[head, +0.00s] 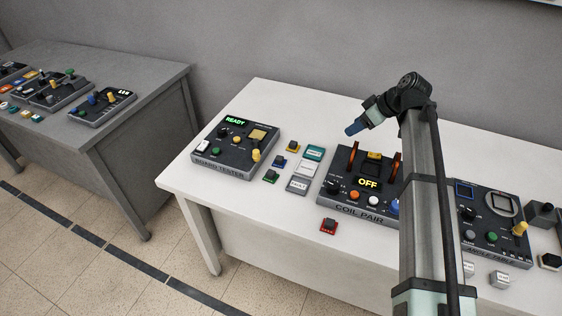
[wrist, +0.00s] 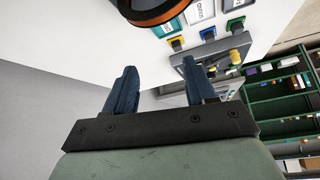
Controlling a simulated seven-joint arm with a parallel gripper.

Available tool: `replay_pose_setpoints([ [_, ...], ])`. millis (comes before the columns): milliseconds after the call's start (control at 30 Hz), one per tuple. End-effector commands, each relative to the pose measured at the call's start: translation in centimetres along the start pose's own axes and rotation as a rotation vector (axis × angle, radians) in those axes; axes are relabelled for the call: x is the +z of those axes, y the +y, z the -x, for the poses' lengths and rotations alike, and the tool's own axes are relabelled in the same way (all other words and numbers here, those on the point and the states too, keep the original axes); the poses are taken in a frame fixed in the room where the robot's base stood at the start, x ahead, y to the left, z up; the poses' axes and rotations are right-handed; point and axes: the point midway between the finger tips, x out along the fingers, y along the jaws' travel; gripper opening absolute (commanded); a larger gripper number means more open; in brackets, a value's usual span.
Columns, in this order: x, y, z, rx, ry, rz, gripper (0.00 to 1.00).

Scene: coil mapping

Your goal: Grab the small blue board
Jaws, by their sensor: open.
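The small blue board (head: 278,161) lies flat on the white table, between a small yellow board (head: 292,147) and a small green board (head: 270,176). In the wrist view the blue board (wrist: 207,33) is near the top, right of the fingers, with the yellow board (wrist: 177,43) and green board (wrist: 236,24) on either side. My gripper (head: 356,129) is in the air above the back of the coil pair device, right of the blue board and apart from it. In the wrist view my gripper (wrist: 160,69) has its two blue fingers apart, with nothing between them.
The board tester (head: 236,142), reading READY, stands left of the boards. White and teal labelled blocks (head: 303,172) lie just right of them. The coil pair (head: 362,187), reading OFF, has upright orange coils. A red board (head: 328,226) lies near the front edge.

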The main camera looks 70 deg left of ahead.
Motion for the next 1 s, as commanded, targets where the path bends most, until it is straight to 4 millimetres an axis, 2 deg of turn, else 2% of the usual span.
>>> replay_pose_setpoints([
  [33,-1.9,-1.4,-1.4,-0.02,-0.024,0.042,0.55],
  [200,-6.1,-5.9,-5.1,-0.074,-0.11,0.161,0.55],
  [400,-9.3,-9.9,-8.3,-0.113,-0.195,0.259,0.55],
  [500,-10.1,-11.1,-9.2,-0.122,-0.219,0.286,0.55],
  [667,-10.4,-11.9,-10.2,-0.129,-0.236,0.302,0.55],
  [1000,-9.0,-12.3,-15.2,-0.13,-0.237,0.301,0.55],
])
